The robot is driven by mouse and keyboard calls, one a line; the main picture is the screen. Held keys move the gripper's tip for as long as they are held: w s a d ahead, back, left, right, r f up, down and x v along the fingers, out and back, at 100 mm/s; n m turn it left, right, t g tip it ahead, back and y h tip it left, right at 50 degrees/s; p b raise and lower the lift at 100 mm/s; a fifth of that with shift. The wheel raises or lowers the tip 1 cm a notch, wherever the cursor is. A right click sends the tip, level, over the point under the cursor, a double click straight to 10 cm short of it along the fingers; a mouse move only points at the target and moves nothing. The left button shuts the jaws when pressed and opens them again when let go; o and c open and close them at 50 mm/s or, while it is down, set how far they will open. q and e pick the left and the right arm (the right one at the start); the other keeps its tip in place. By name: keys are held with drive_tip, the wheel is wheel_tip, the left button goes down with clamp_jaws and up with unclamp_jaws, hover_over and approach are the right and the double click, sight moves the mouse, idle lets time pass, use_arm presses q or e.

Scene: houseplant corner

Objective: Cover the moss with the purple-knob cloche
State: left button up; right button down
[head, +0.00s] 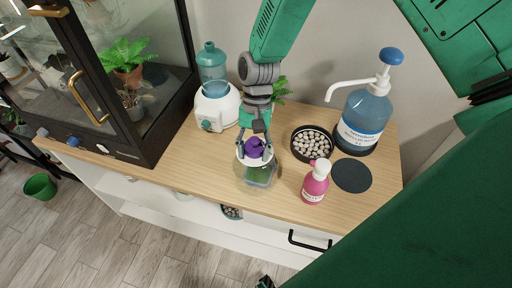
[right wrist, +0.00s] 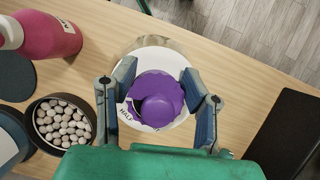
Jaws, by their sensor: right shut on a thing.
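My right gripper (head: 256,150) is shut on the purple-knob cloche, with its fingers at both sides of the purple knob (head: 254,147). In the right wrist view the gripper (right wrist: 158,105) frames the scalloped purple knob (right wrist: 157,98), above a pale round top with partly hidden lettering. The clear cloche wall (head: 243,172) hangs below the knob. Green moss (head: 262,174) shows through or just behind the glass in the head view. I cannot tell whether the cloche rim touches the table or is above it. In the right wrist view the cloche hides the moss. My left gripper is not recognisable.
A pink bottle (head: 316,184), a dark bowl of pebbles (head: 311,144), a dark disc (head: 352,175) and a large blue pump bottle (head: 364,118) stand right of the cloche. A white appliance (head: 216,108) stands behind left, near the glass cabinet (head: 140,60). The table front (head: 205,174) is clear.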

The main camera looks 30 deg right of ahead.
drive_tip(key=shift+a+r, duration=0.2)
drive_tip(key=shift+a, duration=0.25)
drive_tip(key=shift+d+f, duration=0.2)
drive_tip(key=shift+d, duration=0.3)
drive_tip(key=shift+d+f, duration=0.2)
drive_tip(key=shift+d, duration=0.3)
drive_tip(key=shift+a, duration=0.3)
drive_tip(key=c, duration=1.2)
unclamp_jaws()
drive_tip(key=shift+d, duration=0.15)
drive_tip(key=o, duration=0.4)
drive_tip(key=shift+d, duration=0.1)
drive_tip(key=shift+c, duration=0.2)
use_arm(q)
drive_tip(key=shift+s, duration=0.1)
use_arm(e)
drive_tip(key=shift+s+d+f, duration=0.1)
drive_tip(key=shift+d, duration=0.05)
